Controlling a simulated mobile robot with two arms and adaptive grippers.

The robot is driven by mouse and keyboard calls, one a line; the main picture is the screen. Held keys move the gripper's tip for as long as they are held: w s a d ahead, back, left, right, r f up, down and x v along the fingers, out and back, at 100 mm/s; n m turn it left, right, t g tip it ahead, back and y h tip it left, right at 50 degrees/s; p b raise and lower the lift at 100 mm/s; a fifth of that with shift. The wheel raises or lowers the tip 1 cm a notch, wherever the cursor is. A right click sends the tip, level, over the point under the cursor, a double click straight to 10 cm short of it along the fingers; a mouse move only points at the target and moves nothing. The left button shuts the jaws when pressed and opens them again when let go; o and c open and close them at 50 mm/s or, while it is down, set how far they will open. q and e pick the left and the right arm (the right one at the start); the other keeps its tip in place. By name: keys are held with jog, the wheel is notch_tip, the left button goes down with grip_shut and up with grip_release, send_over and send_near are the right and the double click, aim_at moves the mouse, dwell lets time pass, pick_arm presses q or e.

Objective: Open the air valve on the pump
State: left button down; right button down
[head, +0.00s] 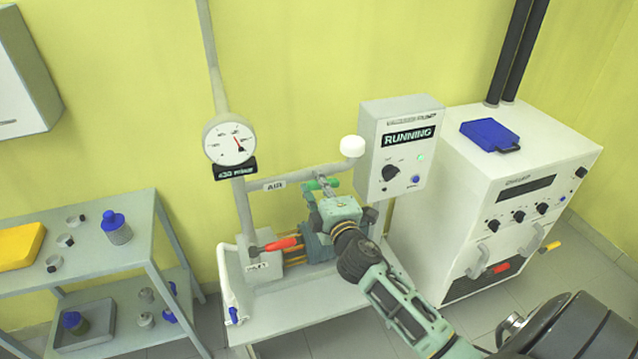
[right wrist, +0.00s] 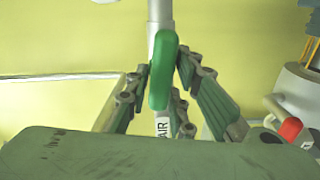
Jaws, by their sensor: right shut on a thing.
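The pump (head: 318,247) stands on a low white bench under a grey pipe labelled AIR. The air valve's green handle (head: 313,185) is on this pipe, partly hidden behind my gripper. My right gripper (head: 323,190) reaches it from the front. In the right wrist view the green handle (right wrist: 163,70) stands lengthwise between the two fingers, and the gripper is shut on it. My left gripper is not in view.
A red handle (head: 281,244) is on the left of the pump. A dial gauge (head: 229,142) is above it. The control box (head: 398,150) reads RUNNING, close to the right of my gripper. A white cabinet (head: 520,205) stands at right, a shelf cart (head: 95,262) at left.

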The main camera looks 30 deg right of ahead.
jog(key=shift+f+n, duration=0.15)
jog(key=shift+n, duration=0.35)
jog(key=c, duration=1.6)
grip_release()
jog(key=shift+c, duration=0.2)
jog(key=shift+s, duration=0.2)
jog(key=v, duration=1.1)
jog(key=shift+s, duration=0.3)
jog(key=shift+a+f, duration=0.1)
